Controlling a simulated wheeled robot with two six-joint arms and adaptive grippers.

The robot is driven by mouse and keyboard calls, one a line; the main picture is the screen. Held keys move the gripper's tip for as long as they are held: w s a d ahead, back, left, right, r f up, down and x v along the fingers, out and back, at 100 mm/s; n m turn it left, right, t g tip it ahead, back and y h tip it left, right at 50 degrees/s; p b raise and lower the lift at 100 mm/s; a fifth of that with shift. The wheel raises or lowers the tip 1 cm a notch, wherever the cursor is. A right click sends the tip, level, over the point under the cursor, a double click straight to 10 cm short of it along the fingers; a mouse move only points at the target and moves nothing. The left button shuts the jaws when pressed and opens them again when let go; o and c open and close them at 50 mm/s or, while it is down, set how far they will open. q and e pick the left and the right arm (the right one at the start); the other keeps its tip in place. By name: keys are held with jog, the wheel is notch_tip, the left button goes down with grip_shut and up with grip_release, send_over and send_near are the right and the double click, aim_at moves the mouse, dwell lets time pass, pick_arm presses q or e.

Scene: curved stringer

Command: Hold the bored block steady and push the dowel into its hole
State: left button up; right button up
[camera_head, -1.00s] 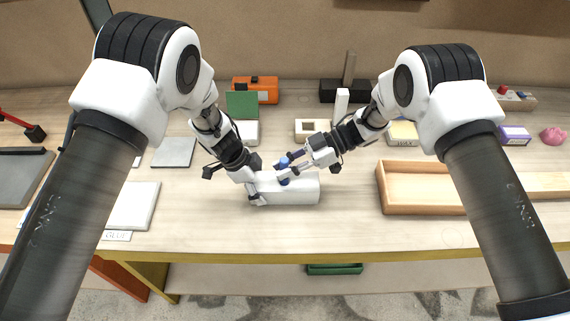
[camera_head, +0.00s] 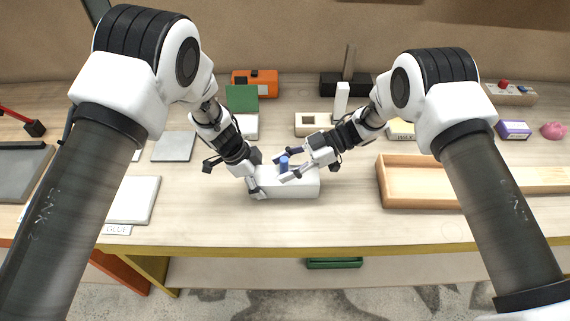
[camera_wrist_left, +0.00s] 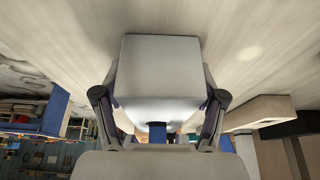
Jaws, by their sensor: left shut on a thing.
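The white bored block (camera_head: 305,187) lies on the bench in front of me. My left gripper (camera_head: 255,183) is shut on its left end. In the left wrist view the block (camera_wrist_left: 160,75) sits between the two fingers. The blue dowel (camera_head: 283,164) stands upright at the block's top; how deep it sits in the hole is hidden. It also shows in the left wrist view (camera_wrist_left: 157,133). My right gripper (camera_head: 281,166) is open, with one finger behind the dowel and one in front. I cannot tell whether either finger touches it.
A wooden tray (camera_head: 388,199) stands to the right, and a white pad (camera_head: 134,200) and a grey plate (camera_head: 173,147) lie to the left. A pale block with a square opening (camera_head: 314,123) and an orange case (camera_head: 254,84) stand behind. The bench in front is clear.

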jog(key=v, duration=1.2)
pick_arm(q)
jog(key=o, duration=1.5)
jog(key=shift+v, duration=2.5)
